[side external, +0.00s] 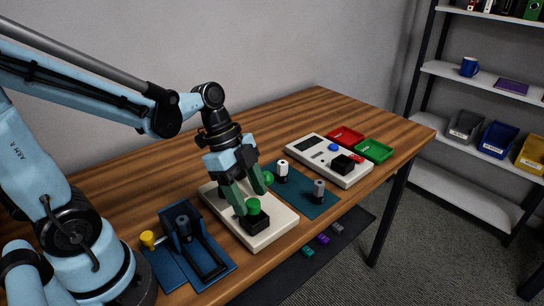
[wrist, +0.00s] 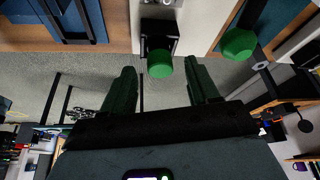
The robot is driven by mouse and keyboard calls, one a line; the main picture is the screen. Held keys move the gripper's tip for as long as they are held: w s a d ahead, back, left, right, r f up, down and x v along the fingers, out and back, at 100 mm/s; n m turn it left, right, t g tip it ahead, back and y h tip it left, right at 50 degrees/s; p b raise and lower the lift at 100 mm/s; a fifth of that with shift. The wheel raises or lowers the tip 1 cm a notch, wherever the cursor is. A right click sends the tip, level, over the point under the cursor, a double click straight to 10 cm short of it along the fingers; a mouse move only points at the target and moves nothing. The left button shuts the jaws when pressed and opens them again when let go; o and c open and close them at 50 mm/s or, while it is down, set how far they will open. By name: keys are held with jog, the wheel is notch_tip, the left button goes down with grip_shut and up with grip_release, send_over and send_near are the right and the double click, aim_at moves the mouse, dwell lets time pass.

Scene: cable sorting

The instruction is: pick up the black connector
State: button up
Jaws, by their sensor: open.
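A black block with a green round top (side external: 253,204) sits on the near end of the white board (side external: 275,233). Another black block (side external: 343,163) sits on the white device with a dark screen at the right; I cannot tell which block is the black connector. My gripper (side external: 252,199) is open, fingers pointing down, close over the green top on the board.
A blue clamp-like fixture (side external: 190,240) with a yellow knob stands left of the board. A teal mat (side external: 300,196) holds a white and a grey cylinder. Red (side external: 345,135) and green (side external: 374,150) trays lie at the back right. Bare wood lies behind the board.

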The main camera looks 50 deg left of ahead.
aim_at(253, 205)
jog(key=shift+x, duration=1.3)
grip_shut()
jog(key=shift+r, duration=0.15)
